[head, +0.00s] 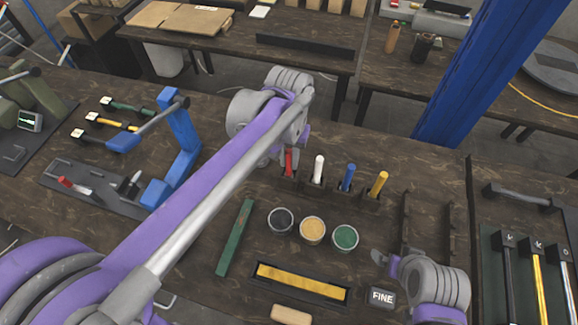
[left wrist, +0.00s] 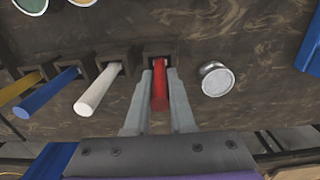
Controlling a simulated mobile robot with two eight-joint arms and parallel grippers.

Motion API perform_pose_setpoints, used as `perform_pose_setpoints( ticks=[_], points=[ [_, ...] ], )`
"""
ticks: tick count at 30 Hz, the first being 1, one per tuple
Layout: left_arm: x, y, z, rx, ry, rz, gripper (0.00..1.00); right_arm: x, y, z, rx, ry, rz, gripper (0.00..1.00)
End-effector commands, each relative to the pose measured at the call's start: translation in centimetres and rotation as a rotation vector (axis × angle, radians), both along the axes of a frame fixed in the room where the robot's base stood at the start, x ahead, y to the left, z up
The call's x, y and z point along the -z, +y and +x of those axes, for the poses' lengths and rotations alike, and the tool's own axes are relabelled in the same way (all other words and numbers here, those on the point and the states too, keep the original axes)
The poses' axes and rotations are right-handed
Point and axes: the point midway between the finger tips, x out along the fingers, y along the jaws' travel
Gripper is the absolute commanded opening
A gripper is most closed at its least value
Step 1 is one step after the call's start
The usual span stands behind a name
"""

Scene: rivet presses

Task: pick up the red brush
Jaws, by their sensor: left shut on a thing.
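The red brush (head: 288,163) stands upright in the left-end slot of a dark holder (head: 330,192). It also shows in the left wrist view (left wrist: 159,95), its lower end still in its slot. My left gripper (head: 284,158) is shut on the red brush, with one finger on each side of its handle, as the left wrist view (left wrist: 160,80) shows. White (head: 319,168), blue (head: 348,177) and yellow (head: 378,184) brushes stand in the same row. My right gripper (head: 388,265) is at the lower right, away from the brushes; its finger gap is unclear.
Black (head: 281,221), tan (head: 312,230) and green (head: 345,237) pots stand in front of the holder. A round silver-topped thing (left wrist: 216,80) is beside the red brush. A blue press (head: 178,150) stands left and a blue post (head: 480,75) rises behind.

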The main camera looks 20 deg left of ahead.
Motion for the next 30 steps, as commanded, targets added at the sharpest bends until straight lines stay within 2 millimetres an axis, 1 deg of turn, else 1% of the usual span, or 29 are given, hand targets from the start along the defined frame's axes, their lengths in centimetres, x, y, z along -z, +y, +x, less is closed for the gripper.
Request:
perform_pose_setpoints(
  ticks=[9,14,17,20,30],
  points=[
    [-0.1,0.0,0.0,0.000,0.000,0.000,0.00,0.0,0.0,0.0,0.000,0.000,0.000,1.00],
    [-1.0,0.0,0.0,0.000,0.000,0.000,0.00,-0.2,0.0,0.0,0.000,-0.001,0.000,1.00],
    [-2.3,0.0,0.0,0.000,0.000,0.000,0.00,-0.3,0.0,0.1,0.000,-0.001,0.000,1.00],
    [-4.1,0.0,0.0,0.000,0.000,0.000,0.00,-0.6,0.0,0.1,0.000,-0.002,0.000,1.00],
    [-11.8,0.0,0.0,0.000,0.000,0.000,0.00,-1.5,0.0,0.2,0.000,-0.005,0.000,1.00]
  ],
)
